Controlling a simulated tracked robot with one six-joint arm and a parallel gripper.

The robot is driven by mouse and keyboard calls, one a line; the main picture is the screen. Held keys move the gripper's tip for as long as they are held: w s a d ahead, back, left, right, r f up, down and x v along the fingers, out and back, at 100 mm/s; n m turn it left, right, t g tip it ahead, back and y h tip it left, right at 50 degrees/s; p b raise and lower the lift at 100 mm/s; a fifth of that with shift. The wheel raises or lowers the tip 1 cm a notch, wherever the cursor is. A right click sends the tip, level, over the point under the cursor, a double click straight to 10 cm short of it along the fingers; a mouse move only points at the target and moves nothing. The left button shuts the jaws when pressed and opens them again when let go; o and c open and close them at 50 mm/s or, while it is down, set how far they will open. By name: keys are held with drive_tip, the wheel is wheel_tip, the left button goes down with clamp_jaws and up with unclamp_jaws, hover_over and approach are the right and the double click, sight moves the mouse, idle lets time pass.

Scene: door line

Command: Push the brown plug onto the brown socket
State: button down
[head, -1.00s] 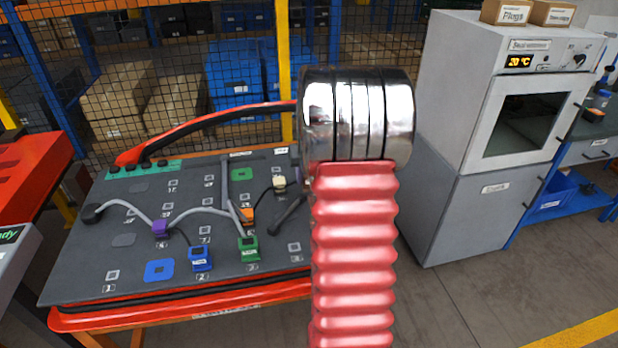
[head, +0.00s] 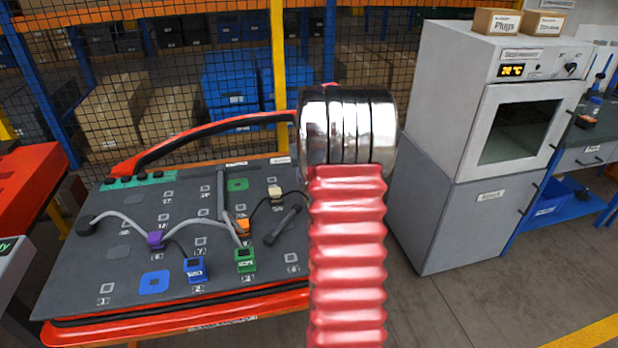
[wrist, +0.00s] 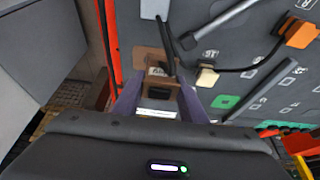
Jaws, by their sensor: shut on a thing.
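My gripper (wrist: 160,104) shows in the wrist view, its two fingers shut on the brown plug (wrist: 160,82). The plug is a small brown block with a pale label, and a dark cable runs up from it. It is over the board near its red edge. A brown patch (wrist: 147,58) lies right beyond the plug and may be the brown socket. I cannot tell whether the plug touches it. In the head view my red and chrome arm hides the gripper, the plug and the socket.
The dark board (head: 120,275) carries a cream plug (head: 275,192), an orange plug (head: 242,226), a green plug (head: 245,260), a blue plug (head: 194,269) and a purple plug (head: 155,239) with cables. A grey oven cabinet (head: 450,220) stands right of my arm.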

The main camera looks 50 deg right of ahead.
drive_tip(key=shift+d, duration=0.1)
drive_tip(key=w+d, duration=0.1)
drive_tip(key=d, duration=0.2)
drive_tip(key=w+d, duration=0.1)
drive_tip(key=shift+w+d, duration=0.35)
drive_tip(key=shift+d, duration=0.05)
idle(1.2)
drive_tip(key=shift+f, duration=3.05)
drive_tip(key=shift+f, duration=0.85)
drive_tip(key=c, duration=1)
unclamp_jaws()
